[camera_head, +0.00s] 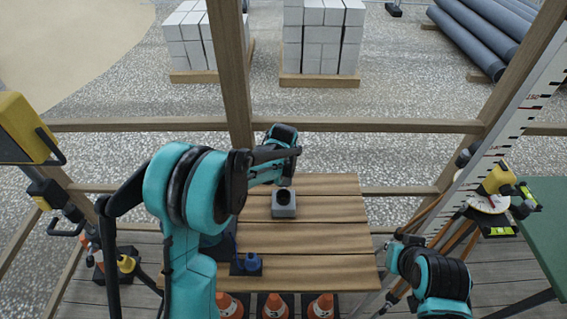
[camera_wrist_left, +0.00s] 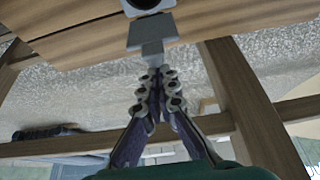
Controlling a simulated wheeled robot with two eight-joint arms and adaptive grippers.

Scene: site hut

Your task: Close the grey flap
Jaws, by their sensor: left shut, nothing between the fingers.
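A small grey box (camera_head: 284,210) with a dark round opening on top sits on the wooden table. In the left wrist view the box (camera_wrist_left: 169,12) is at the top edge, partly cut off. The grey flap (camera_wrist_left: 150,32) stands open, away from the round opening, on the side facing my gripper. My left gripper (camera_wrist_left: 156,82) is shut and empty, its fingertips close to the flap's outer end; I cannot tell whether they touch. In the head view the left wrist is above and behind the box. My right gripper (camera_head: 394,258) is low at the right; its fingers are unclear.
The slatted wooden table (camera_head: 330,235) is mostly clear. A blue object (camera_head: 252,262) on a dark base sits near its front left. Orange cones (camera_head: 273,305) stand below the front edge. Wooden rails and a post (camera_head: 232,75) rise behind the table. A green table (camera_head: 545,215) is at right.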

